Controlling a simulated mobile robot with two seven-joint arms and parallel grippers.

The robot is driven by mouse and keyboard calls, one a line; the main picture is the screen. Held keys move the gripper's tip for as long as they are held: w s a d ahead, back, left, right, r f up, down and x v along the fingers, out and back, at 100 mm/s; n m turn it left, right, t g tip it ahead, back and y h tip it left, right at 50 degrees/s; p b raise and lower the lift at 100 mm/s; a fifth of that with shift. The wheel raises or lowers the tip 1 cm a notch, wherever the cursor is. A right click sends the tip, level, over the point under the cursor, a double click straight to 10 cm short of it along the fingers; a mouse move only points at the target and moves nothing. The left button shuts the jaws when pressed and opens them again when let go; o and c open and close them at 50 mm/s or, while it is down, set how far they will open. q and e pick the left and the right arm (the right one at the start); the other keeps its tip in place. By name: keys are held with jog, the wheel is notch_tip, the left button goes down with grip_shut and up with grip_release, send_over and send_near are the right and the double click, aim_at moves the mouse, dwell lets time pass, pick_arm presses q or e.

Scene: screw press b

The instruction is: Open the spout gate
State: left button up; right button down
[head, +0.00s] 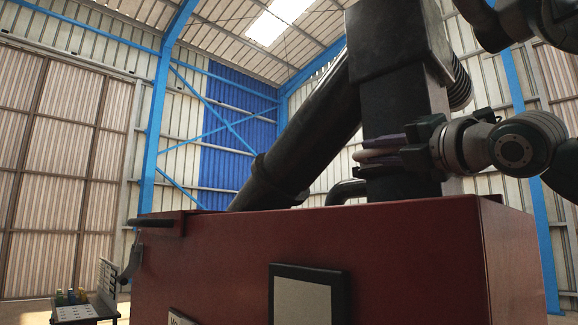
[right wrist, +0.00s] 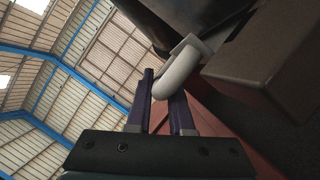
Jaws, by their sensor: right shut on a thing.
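A pale, rounded handle (head: 370,154) shows beside the black upright column (head: 405,110) of the press in the head view. In the right wrist view the pale handle (right wrist: 180,70) is a curved bar that runs up to dark parts of the machine. My right gripper (head: 362,150) reaches in from the right, its purple fingers one above the other. It is shut on the handle, which also lies between the fingertips in the right wrist view (right wrist: 164,88). The gate plate itself cannot be clearly told from the dark parts. My left gripper is not in view.
The large red machine body (head: 230,255) fills the lower middle. A thick black slanted tube (head: 300,150) stands left of the column. A small dark table (head: 85,312) with small bottles is at lower left.

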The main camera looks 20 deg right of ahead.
dwell(0.8)
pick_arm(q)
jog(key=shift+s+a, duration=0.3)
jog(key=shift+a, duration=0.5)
pick_arm(e)
jog(key=s+a, duration=0.4)
jog(key=a, duration=0.5)
jog(key=shift+a, duration=0.4)
jog(key=c, duration=0.8)
grip_release()
jog(key=shift+c, duration=0.2)
jog(key=shift+o, duration=0.2)
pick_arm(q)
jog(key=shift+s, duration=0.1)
pick_arm(e)
jog(key=shift+d, duration=0.1)
